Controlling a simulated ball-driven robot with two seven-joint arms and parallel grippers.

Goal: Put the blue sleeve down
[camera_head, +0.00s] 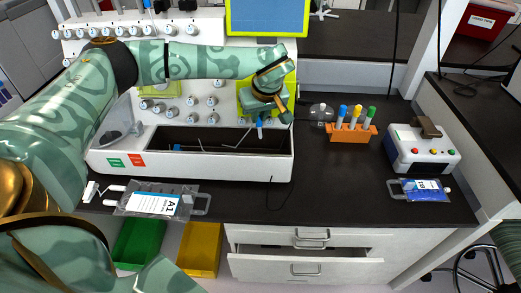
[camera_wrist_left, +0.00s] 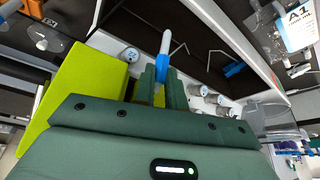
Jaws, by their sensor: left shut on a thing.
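My left gripper (camera_head: 268,98) hangs over the open trough of the white cell processor (camera_head: 215,166). It is shut on the blue sleeve (camera_head: 260,122), which points down below the jaws. In the left wrist view the blue sleeve (camera_wrist_left: 166,42) sticks out past the fingertips of the gripper (camera_wrist_left: 163,76), with a pale part between the fingers. The sleeve looks apart from the trough floor, but its exact height cannot be told. My right gripper is not in view.
An orange rack (camera_head: 352,134) with capped tubes stands right of the processor. A white device with coloured buttons (camera_head: 422,155) and a blue bag (camera_head: 421,189) are farther right. An A1 bag (camera_head: 155,202) lies at the front left. The front middle counter is mostly clear, apart from a thin cable.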

